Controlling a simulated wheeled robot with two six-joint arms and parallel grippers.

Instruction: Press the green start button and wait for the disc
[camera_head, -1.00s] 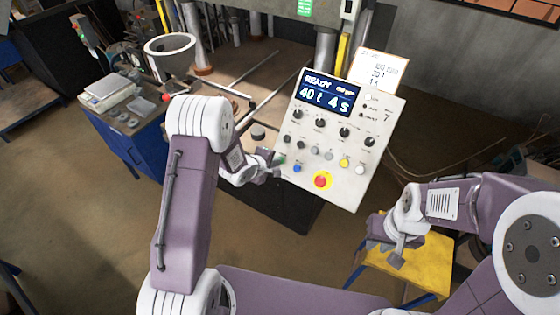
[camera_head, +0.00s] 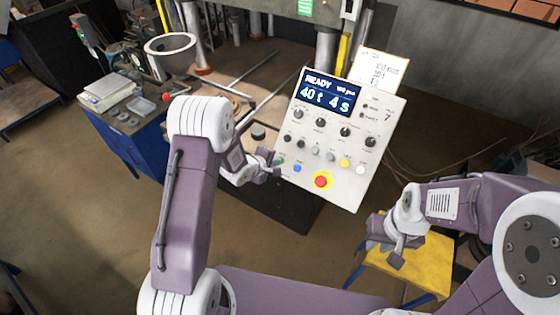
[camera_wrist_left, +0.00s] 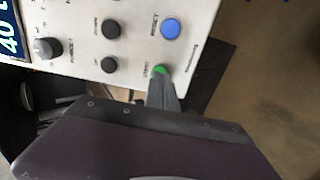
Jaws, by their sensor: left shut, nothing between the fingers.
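The green start button (camera_wrist_left: 159,70) is at the panel's lower edge in the left wrist view, beside a blue button (camera_wrist_left: 171,29). My left gripper (camera_wrist_left: 163,84) is shut and empty, its tip at the green button and covering part of it; I cannot tell whether the button is pressed in. In the head view, my left gripper (camera_head: 275,165) is at the left edge of the control panel (camera_head: 345,185). The screen (camera_head: 328,92) reads READY, 40 t and 4 s. My right gripper (camera_head: 386,250) is over a yellow stool, away from the panel; its opening is unclear.
The yellow stool (camera_head: 425,265) stands at the right. A blue bench with a scale (camera_head: 107,92) and a bowl (camera_head: 170,47) is at the left.

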